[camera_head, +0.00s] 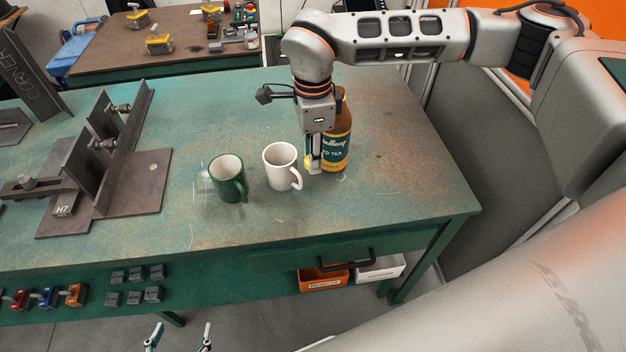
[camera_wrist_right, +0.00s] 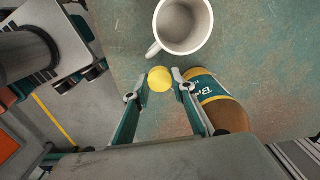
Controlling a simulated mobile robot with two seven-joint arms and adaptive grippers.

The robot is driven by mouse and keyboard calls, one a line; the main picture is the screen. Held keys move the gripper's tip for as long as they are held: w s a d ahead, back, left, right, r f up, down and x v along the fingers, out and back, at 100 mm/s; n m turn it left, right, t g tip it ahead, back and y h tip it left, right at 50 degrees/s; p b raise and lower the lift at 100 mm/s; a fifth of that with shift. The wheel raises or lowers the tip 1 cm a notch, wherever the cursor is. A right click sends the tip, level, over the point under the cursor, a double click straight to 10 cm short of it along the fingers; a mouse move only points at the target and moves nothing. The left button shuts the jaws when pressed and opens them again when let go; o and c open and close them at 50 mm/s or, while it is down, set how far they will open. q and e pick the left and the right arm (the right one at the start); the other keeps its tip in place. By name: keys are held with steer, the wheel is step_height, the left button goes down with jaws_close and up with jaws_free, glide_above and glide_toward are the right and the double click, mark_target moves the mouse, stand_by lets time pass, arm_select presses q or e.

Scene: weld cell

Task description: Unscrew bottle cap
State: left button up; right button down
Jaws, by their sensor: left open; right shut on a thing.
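The brown bottle (camera_head: 337,140) with a dark green and yellow tea label stands upright on the green bench; its top is partly hidden by my right arm. My right gripper (camera_head: 313,163) is low beside the bottle, on its left. It is shut on a yellow round cap (camera_wrist_right: 160,79), held between the fingertips in the right wrist view, apart from the bottle. The bottle also shows there, right of the fingers (camera_wrist_right: 218,100). My left gripper (camera_head: 181,337) is open and empty at the bottom edge of the head view, below the bench front.
A white mug (camera_head: 280,168) stands just left of my right gripper, with a dark green mug (camera_head: 228,180) and a faint clear object beside it. A steel fixture (camera_head: 110,150) takes up the bench's left. The bench's right end is clear.

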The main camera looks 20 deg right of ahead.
mark_target(313, 190)
step_height(313, 190, down, 9)
stand_by(0.5)
steer(key=shift+f, duration=0.15)
steer(key=c, duration=1.7)
jaws_free()
